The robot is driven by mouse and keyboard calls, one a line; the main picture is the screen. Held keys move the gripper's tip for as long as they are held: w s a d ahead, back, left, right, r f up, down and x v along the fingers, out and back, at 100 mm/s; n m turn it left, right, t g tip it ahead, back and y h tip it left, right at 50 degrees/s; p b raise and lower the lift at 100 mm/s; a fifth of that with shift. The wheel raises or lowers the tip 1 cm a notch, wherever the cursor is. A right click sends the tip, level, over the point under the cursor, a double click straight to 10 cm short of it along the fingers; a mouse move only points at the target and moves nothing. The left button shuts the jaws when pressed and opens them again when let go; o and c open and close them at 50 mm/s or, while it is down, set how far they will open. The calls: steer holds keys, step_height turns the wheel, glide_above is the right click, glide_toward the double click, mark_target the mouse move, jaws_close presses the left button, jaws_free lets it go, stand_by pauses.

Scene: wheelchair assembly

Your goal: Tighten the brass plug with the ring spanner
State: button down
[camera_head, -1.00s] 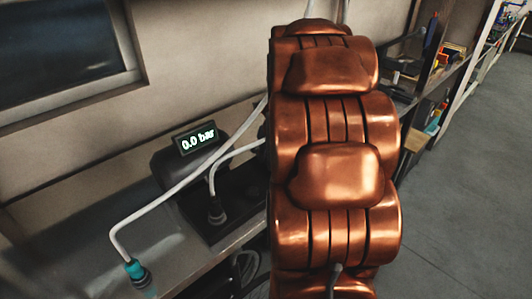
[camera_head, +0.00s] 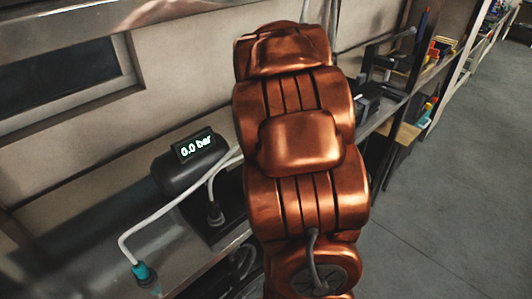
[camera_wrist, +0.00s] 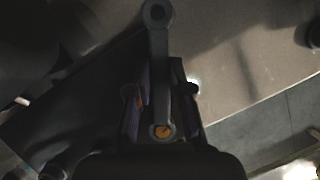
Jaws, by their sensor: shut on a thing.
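In the wrist view my gripper (camera_wrist: 160,92) is shut on the ring spanner (camera_wrist: 158,45), a grey bar with a ring at each end. The spanner's far ring points to the top of the picture, beyond the fingertips. Its near ring lies between the fingers, close to the palm, with something orange showing in its opening; I cannot tell what that is. I cannot make out the brass plug in either view. In the head view my copper arm hides the gripper and the spanner.
A dark device with a display reading "0.0 bar" (camera_head: 196,146) stands on the bench (camera_head: 178,239) at left. A pale hose (camera_head: 165,208) runs to a teal connector (camera_head: 143,272) by the bench edge. Shelves with tools (camera_head: 440,48) stand at right. The grey floor (camera_head: 450,190) is clear.

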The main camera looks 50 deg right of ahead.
steer(key=p, duration=0.1)
steer(key=m+p, duration=0.1)
steer(key=p, duration=0.1)
steer(key=shift+s+d+r, duration=0.3)
steer(key=shift+s+d+f+m+g+h, duration=0.15)
steer(key=shift+d+f+m+g+h, duration=0.2)
steer(key=shift+m, duration=0.45)
steer(key=shift+r, duration=0.1)
steer(key=shift+s+d+m+g+h, duration=0.25)
steer(key=shift+s+d+m, duration=0.1)
steer(key=shift+m, duration=0.35)
steer(key=shift+s+d+m+g+h, duration=0.1)
steer(key=shift+s+d+m+h, duration=0.15)
steer(key=shift+m, duration=0.45)
steer(key=shift+s, duration=0.1)
steer(key=shift+s+d+m+g, duration=0.2)
steer(key=shift+s+m+g, duration=0.15)
steer(key=shift+m, duration=0.45)
steer(key=shift+s+d+m+g, duration=0.15)
steer(key=shift+s+m+g, duration=0.2)
steer(key=shift+m, duration=0.45)
steer(key=shift+w+n+t, duration=0.1)
steer(key=shift+n+t, duration=0.2)
steer(key=shift+r, duration=0.25)
